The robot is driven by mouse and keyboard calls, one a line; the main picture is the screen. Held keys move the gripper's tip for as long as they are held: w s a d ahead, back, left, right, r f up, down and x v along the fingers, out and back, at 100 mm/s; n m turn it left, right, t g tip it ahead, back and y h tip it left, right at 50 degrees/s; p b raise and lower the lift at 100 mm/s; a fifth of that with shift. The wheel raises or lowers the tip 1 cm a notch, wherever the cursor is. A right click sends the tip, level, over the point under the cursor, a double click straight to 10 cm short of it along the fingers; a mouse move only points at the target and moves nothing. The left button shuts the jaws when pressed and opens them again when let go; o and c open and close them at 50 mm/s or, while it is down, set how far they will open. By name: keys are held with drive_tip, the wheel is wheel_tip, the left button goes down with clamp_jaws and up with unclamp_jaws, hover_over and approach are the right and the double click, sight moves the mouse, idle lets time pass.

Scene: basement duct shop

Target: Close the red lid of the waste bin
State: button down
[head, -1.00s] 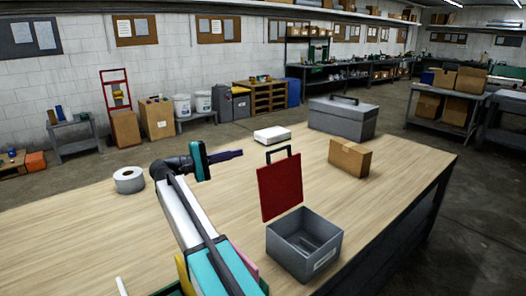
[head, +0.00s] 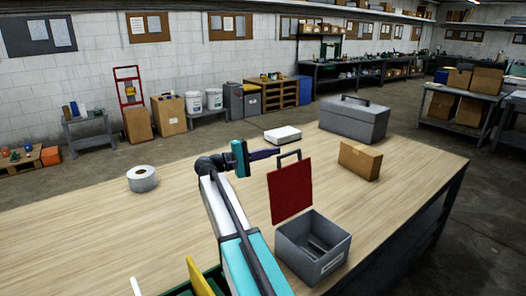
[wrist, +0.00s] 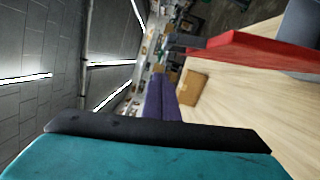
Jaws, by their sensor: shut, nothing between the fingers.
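The grey waste bin (head: 300,262) stands on the wooden bench with its top open. Its red lid (head: 290,193) stands upright at the bin's far left edge, with a dark handle (head: 299,153) on its upper edge. My gripper (head: 278,152) is shut and empty, its purple fingers pointing right. In the head view the fingertips overlap the left side of the handle; I cannot tell whether they touch it. In the wrist view the fingers (wrist: 160,98) point away from the camera, and the red lid (wrist: 262,48) is at upper right, apart from them.
A cardboard box (head: 360,160), a grey toolbox (head: 353,122) and a white box (head: 283,135) stand farther back on the bench (head: 130,225). A tape roll (head: 142,179) is at left. The bench left of my arm is mostly clear.

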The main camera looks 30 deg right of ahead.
drive_tip(key=shift+s+d+r+p, duration=0.15)
drive_tip(key=shift+s+p, duration=0.15)
drive_tip(key=shift+s, duration=0.55)
drive_tip(key=shift+s+r+p, duration=0.15)
drive_tip(key=shift+s+p, duration=0.15)
drive_tip(key=shift+s, duration=0.55)
drive_tip(key=shift+s, duration=0.1)
